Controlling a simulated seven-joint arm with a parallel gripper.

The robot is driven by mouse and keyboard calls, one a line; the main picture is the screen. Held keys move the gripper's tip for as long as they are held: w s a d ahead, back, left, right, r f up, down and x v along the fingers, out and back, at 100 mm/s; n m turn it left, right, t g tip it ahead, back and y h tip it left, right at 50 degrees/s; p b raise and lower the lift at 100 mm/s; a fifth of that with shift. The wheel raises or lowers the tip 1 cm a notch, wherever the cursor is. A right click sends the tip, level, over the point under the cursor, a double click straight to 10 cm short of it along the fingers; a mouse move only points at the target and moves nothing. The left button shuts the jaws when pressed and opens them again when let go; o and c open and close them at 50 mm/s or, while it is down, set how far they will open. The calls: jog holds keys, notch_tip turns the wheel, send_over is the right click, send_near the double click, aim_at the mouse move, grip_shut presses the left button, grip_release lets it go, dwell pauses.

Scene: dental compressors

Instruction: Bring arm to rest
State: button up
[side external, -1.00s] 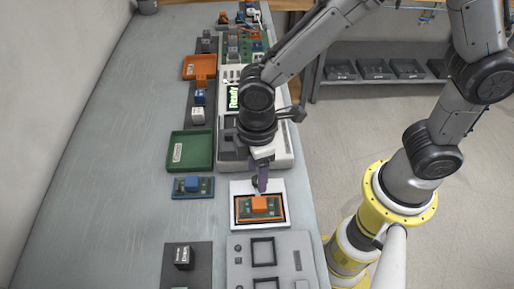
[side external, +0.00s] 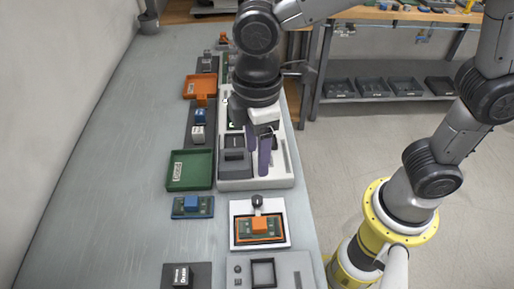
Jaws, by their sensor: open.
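My gripper (side external: 258,163) hangs fingers down above the near end of the white station (side external: 226,181) on the bench. Its two dark purple fingers are apart with nothing between them. In front of it, nearer the camera, an orange block on a green board (side external: 259,226) sits in an orange-edged frame on a white plate (side external: 239,244). The gripper is clear of this plate. My wrist and forearm hide much of the far part of the white station.
A green tray (side external: 203,184), an orange tray (side external: 186,88) and a blue board with a blue block (side external: 192,205) lie left of the station. A grey panel (side external: 297,263) lies at the front. The left side of the bench (side external: 110,190) is bare. A shelf with dark bins (side external: 388,88) stands behind.

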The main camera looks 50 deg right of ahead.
jog(key=d+r+m+t, duration=0.3)
jog(key=d+r+m, duration=0.3)
jog(key=d, duration=0.7)
jog(key=s+d+f+m+t, duration=0.2)
jog(key=s+d+m, duration=0.4)
jog(key=s, duration=0.3)
jog(key=shift+s+d+t, duration=0.25)
jog(key=shift+d+t, duration=0.05)
jog(key=shift+d, duration=0.25)
